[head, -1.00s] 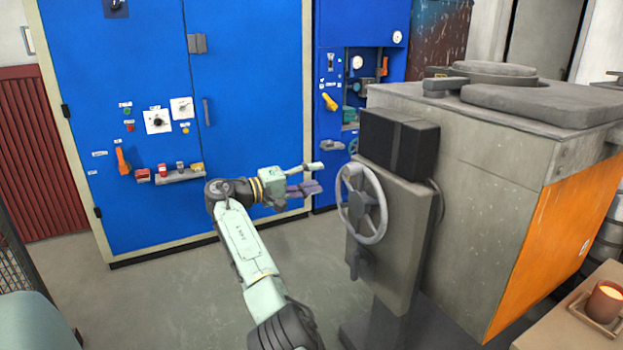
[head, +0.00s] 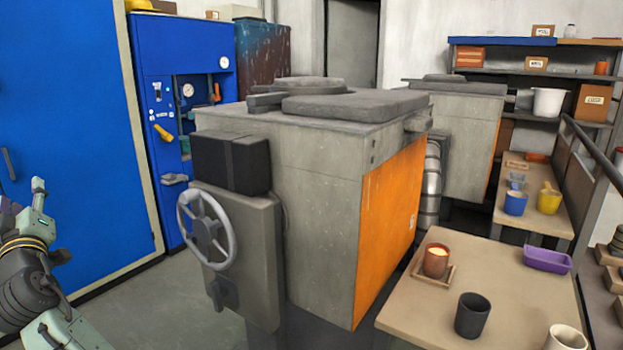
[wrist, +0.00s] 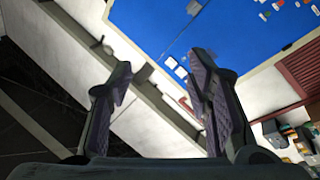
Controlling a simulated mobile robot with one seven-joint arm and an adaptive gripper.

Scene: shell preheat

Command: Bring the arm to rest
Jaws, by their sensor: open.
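My gripper (head: 22,207) is at the left edge of the head view, in front of the large blue cabinet (head: 60,110), partly cut off by the frame. Its fingers point upward in the picture. In the wrist view, my gripper (wrist: 160,72) shows two purple-padded fingers spread wide with nothing between them. My arm runs down out of the lower left corner of the head view.
A grey furnace (head: 270,150) with an orange side and a handwheel (head: 206,229) stands right of my arm. Floor left of the handwheel is clear.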

